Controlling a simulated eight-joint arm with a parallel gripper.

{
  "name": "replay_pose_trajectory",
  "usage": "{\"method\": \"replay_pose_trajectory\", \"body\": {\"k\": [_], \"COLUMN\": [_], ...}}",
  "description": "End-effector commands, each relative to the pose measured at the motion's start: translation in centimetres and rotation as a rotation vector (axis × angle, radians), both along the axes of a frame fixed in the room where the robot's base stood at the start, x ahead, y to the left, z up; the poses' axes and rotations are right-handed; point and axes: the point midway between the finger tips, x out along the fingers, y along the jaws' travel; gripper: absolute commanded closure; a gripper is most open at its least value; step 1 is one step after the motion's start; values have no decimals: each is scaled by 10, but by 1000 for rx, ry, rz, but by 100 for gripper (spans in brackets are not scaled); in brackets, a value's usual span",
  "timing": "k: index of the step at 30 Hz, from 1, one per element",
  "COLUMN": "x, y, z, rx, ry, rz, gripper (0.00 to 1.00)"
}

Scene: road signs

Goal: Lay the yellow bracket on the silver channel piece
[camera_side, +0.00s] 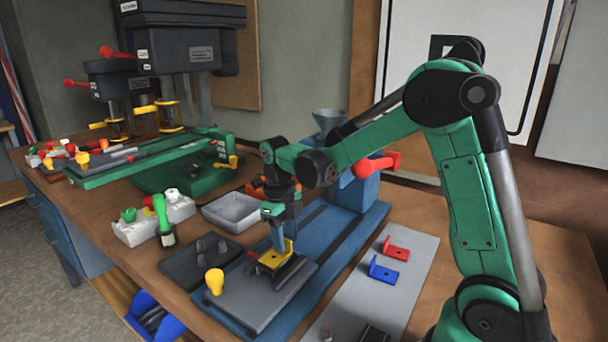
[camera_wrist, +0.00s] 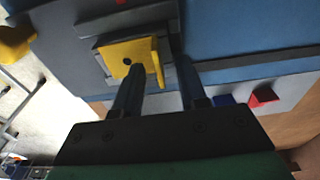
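The yellow bracket (camera_side: 271,258) lies with its flat plate on top of the grey channel piece (camera_side: 289,272), which sits on the dark grey plate of the blue fixture. In the wrist view the bracket (camera_wrist: 122,56) has a hole in its plate and an upright flange at its right. Parts of the channel piece (camera_wrist: 87,29) show around it. My gripper (camera_side: 278,246) is down at the bracket. In the wrist view its fingers (camera_wrist: 160,78) are apart, one on each side of the flange, with gaps visible. The fingers hide part of the bracket's near edge.
A red bracket (camera_side: 396,252) and a blue bracket (camera_side: 383,273) lie on the light grey mat at right. A yellow knob (camera_side: 214,281) stands at the plate's left corner. A grey tray (camera_side: 232,211) and a green-handled tool (camera_side: 163,222) are farther left.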

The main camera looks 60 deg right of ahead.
Motion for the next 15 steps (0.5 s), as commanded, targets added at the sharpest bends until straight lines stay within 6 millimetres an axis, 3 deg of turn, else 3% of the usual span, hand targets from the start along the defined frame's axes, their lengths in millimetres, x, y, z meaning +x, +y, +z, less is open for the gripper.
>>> {"method": "replay_pose_trajectory", "body": {"k": [8, 15], "x": [1, 5], "y": [0, 0], "z": [15, 61], "rx": [0, 0], "ry": [0, 0], "rz": [0, 0], "gripper": [63, 63]}}
